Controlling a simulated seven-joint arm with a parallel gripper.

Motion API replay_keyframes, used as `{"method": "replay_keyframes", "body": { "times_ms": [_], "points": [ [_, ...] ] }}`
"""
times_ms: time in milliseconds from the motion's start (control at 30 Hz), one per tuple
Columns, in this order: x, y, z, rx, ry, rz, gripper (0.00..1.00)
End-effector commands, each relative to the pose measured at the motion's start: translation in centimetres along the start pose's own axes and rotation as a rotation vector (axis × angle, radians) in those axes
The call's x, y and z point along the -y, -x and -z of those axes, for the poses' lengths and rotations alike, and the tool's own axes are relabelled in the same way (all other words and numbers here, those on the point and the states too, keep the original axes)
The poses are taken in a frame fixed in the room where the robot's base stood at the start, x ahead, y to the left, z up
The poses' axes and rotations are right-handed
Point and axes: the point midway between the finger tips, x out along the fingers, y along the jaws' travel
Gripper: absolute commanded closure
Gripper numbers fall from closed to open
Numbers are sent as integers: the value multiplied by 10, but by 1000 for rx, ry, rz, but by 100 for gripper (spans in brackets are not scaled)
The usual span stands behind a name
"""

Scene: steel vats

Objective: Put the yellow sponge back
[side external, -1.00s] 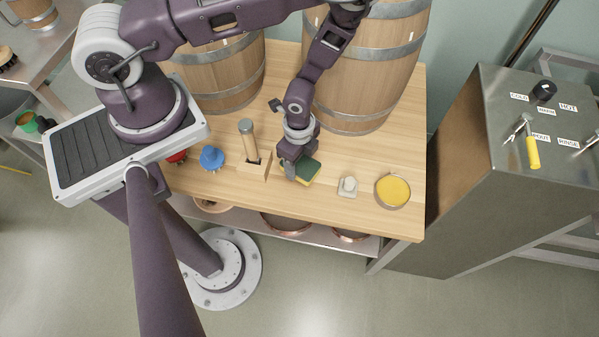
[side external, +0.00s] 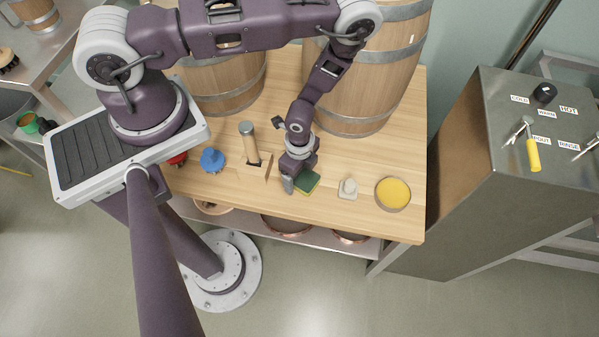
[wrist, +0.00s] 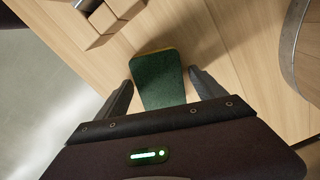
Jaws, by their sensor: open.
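The yellow sponge (side external: 309,184) lies on the wooden table top with its dark green scouring face up. Only a thin yellow edge shows at its far end in the wrist view (wrist: 158,82). My gripper (side external: 297,180) is low over the table at the sponge. In the wrist view my gripper (wrist: 161,80) is open, with one finger on each side of the sponge and a visible gap to each. In the side view my gripper hides part of the sponge. I cannot tell which spot is the sponge's own place.
A wooden block (side external: 247,170) with an upright handled tool stands left of the sponge, beside a blue brush (side external: 212,159). A small pale object (side external: 347,188) and a round yellow-filled dish (side external: 392,192) sit to the right. Large barrels (side external: 368,75) stand behind. The table's front edge is close.

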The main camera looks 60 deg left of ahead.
Motion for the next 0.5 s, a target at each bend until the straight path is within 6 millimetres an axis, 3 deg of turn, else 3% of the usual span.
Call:
{"method": "replay_keyframes", "body": {
  "times_ms": [167, 500],
  "points": [
    [1, 10, 0, -1, 1, 1, 21],
    [1, 93, 1, -4, 1, 3, 21]
  ]
}}
